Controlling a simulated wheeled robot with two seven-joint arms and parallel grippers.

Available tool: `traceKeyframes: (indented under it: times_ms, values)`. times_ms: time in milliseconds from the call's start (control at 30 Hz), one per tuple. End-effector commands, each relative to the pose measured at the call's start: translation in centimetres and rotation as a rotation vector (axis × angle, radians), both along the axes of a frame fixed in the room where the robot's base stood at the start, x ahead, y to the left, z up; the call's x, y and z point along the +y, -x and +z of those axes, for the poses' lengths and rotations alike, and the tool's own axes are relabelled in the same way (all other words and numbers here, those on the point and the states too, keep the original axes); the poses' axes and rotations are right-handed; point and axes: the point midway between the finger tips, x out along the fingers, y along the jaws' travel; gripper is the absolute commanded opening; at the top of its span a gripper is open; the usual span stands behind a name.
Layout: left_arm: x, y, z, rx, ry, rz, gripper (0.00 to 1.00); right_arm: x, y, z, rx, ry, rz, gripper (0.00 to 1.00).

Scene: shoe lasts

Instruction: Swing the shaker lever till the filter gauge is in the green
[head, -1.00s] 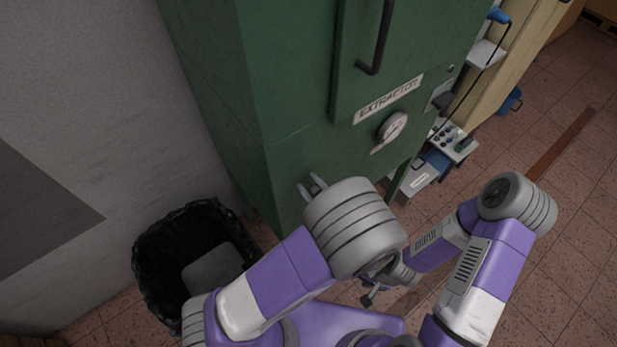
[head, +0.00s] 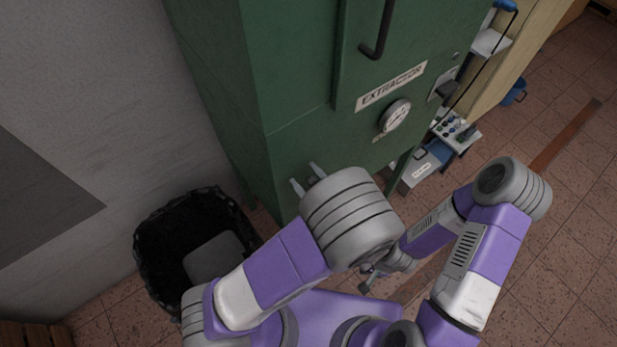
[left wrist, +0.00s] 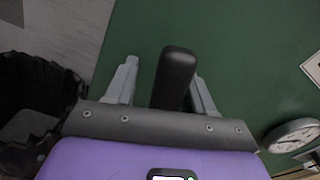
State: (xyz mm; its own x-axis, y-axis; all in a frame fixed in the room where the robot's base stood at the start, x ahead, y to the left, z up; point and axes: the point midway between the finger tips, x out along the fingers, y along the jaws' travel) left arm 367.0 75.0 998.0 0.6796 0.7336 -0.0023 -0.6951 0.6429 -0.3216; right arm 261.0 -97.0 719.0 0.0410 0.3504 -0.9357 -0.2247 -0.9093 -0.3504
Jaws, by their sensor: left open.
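The green extractor cabinet (head: 300,100) stands ahead with an EXTRACTOR label. Its round white filter gauge (head: 395,117) is on the front below the label; it also shows in the left wrist view (left wrist: 293,136). The needle and colours are too small to read. My left gripper (head: 308,177) is open low at the cabinet front. In the left wrist view, the dark lever grip (left wrist: 176,76) stands between its spread fingers, nearer the right one, with a gap on the left. In the head view, my left wrist mostly hides the lever. My right gripper (head: 372,281) is partly hidden behind my left arm.
A black-lined bin (head: 150,250) stands left of the cabinet by the grey wall. A dark door handle (head: 378,35) is above the label. A blue-handled black rod (head: 505,6), a grey box (head: 418,173) and a cream cabinet (head: 520,45) are right. Tiled floor (head: 580,190) is clear right.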

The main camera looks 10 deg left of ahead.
Motion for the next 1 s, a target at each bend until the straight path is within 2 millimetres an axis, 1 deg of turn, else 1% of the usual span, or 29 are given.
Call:
traceKeyframes:
  times_ms: [167, 500, 700, 1000]
  values:
    - [-0.9, 0.7, 0.1, -0.002, 0.001, -0.003, 0.53, 0.0, 0.0, 0.1, 0.0, 0.0, 0.0, 0.45]
    - [-4.8, 4.4, 0.0, -0.001, 0.001, -0.003, 0.53, 0.0, 0.0, 0.3, 0.0, 0.0, 0.0, 0.45]
    - [-5.5, 5.2, 0.0, 0.002, 0.0, 0.001, 0.53, 0.0, 0.0, 0.3, 0.0, 0.0, 0.0, 0.45]
    - [-5.5, 5.2, 0.0, 0.001, 0.0, 0.001, 0.53, 0.0, 0.0, 0.3, 0.0, 0.0, 0.0, 0.45]
